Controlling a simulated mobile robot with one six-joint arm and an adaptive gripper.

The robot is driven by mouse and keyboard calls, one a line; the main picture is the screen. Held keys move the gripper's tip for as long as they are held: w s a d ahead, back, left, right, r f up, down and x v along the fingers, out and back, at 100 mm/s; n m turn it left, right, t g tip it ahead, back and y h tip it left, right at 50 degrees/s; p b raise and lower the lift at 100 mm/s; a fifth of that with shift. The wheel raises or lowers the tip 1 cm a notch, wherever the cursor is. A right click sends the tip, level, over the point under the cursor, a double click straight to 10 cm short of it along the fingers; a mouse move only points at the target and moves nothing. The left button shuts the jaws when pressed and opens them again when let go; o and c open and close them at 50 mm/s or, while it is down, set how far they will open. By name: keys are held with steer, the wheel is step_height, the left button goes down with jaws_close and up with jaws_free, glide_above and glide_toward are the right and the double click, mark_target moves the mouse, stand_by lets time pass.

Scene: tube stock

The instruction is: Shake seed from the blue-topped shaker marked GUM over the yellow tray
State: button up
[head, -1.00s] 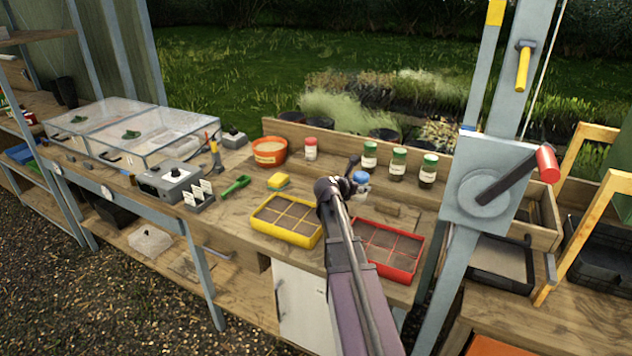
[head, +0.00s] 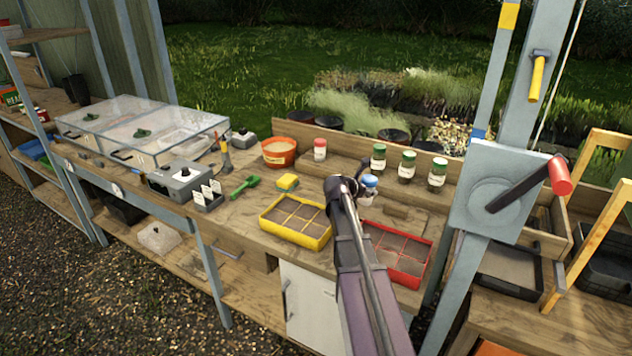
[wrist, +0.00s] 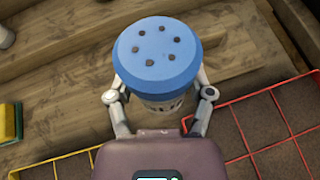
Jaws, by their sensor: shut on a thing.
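The blue-topped shaker (head: 369,181) is at the middle of the bench, behind the red tray, partly hidden by my arm. In the wrist view its blue lid (wrist: 158,50) with several holes faces the camera. Only bits of dark lettering show on its pale body, so I cannot read the label. My gripper (wrist: 160,90) is shut on the shaker, one finger on each side. It looks upright; I cannot tell if its base touches the bench. The yellow tray (head: 267,229), with soil-filled cells, lies to the left and nearer; its edge shows at the wrist view's lower left.
The red tray (head: 424,262) lies right of my arm. Three green-topped jars (head: 408,166) and a red-topped one (head: 320,150) stand behind. A yellow sponge (head: 287,181) and a green scoop (head: 245,185) lie behind and left of the yellow tray. A crank post (head: 495,200) rises at right.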

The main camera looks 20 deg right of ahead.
steer(key=w+a+r+m+y+p, duration=0.1)
steer(key=a+y+p, duration=0.3)
steer(key=a, duration=0.4)
steer(key=w+a+r+m+y+p, duration=0.1)
steer(key=w+a+r+y+p, duration=0.1)
steer(key=a+p, duration=0.4)
steer(key=w+a+y, duration=0.1)
steer(key=a+y, duration=0.1)
steer(key=a, duration=0.1)
steer(key=shift+w+r+m+y, duration=0.15)
steer(key=shift+w+m+y, duration=0.15)
steer(key=shift+w, duration=0.05)
steer(key=shift+d+y, duration=0.1)
steer(key=shift+y, duration=0.2)
step_height(320, 180, down, 4)
steer(key=m+y+b, duration=0.1)
steer(key=y+b, duration=0.2)
steer(key=m+t+y+b, duration=0.1)
steer(key=y+b, duration=0.2)
steer(key=y, duration=0.1)
steer(key=t+y+b, duration=0.1)
steer(key=y+b, duration=0.2)
steer(key=b, duration=0.1)
steer(key=shift+f+m+y, duration=0.25)
steer(key=shift+m+y, duration=0.15)
steer(key=shift+y, duration=0.3)
steer(key=shift+a, duration=0.5)
